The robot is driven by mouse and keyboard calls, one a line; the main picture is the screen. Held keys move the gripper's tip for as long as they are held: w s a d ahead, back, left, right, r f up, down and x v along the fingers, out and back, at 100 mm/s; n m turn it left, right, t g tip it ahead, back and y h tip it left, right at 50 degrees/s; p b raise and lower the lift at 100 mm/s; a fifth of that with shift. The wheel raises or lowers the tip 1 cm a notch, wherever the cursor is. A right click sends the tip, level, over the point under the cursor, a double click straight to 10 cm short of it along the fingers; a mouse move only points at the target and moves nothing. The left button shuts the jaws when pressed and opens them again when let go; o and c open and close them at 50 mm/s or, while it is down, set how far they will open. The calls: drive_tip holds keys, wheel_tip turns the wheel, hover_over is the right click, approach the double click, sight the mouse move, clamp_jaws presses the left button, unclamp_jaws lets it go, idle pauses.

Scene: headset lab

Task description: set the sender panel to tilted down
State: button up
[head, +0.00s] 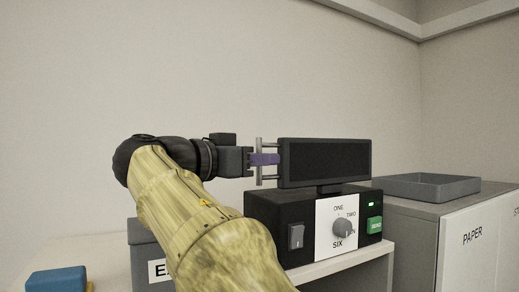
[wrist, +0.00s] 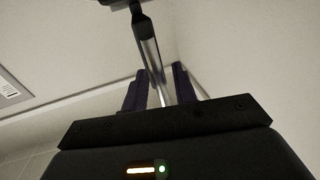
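The sender panel (head: 324,162) is a dark rectangular plate in a grey frame. It stands about upright on a short neck on top of the black sender box (head: 270,222). A silver vertical bar handle (head: 259,175) stands off its left edge. My gripper (head: 265,159) is at that handle, its purple fingers reaching past the bar toward the panel's edge. In the wrist view the silver bar (wrist: 152,70) runs between the two fingers (wrist: 160,90), one on each side. Slim gaps seem to show beside it, so the fingers look open around the bar.
The box front has a rocker switch (head: 296,237), a grey knob (head: 342,228) on a white label and a green button (head: 375,225). A grey tray (head: 432,186) lies on a cabinet at right. A blue object (head: 56,281) is at lower left.

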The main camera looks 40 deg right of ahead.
clamp_jaws()
